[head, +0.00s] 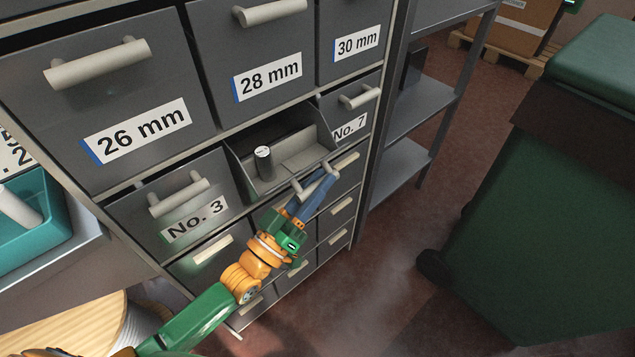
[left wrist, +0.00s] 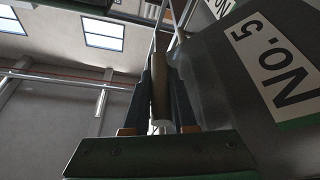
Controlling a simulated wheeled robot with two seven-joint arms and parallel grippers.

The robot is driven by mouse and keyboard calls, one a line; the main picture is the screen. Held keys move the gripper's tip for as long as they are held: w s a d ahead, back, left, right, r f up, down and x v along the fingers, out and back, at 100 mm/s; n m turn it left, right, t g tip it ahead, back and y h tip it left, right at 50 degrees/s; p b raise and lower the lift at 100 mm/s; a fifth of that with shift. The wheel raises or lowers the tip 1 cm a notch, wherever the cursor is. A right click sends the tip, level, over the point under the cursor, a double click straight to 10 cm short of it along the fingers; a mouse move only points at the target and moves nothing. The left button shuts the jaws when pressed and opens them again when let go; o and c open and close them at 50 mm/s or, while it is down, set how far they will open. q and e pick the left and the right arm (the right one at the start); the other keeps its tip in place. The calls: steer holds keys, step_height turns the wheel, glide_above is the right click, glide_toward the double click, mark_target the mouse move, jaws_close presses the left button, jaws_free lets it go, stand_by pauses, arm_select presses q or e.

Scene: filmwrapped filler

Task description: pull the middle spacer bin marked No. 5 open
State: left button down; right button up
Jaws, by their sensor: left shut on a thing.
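The middle bin (head: 300,157) stands pulled out of the cabinet between the bins marked No. 3 and No. 7, its inside showing from above. A dark cylinder with a pale top (head: 264,163) stands inside it. Its front is hidden in the head view, but the left wrist view shows the No. 5 label (left wrist: 275,68) on the grey front. My left gripper (head: 314,184) is at the bin's front, shut on its pale bar handle (left wrist: 160,88), which lies between the fingers in the left wrist view. My right gripper is not in view.
The No. 3 bin (head: 176,204) and No. 7 bin (head: 350,111) are shut on either side. Larger 26, 28 and 30 mm drawers sit above, smaller drawers below. A metal shelf rack (head: 418,108) and green wheeled bin (head: 555,190) stand right, with bare floor between.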

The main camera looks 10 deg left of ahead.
arm_select(q)
steer(key=c, duration=1)
jaws_free()
steer(key=v, duration=0.7)
steer(key=shift+b, duration=0.45)
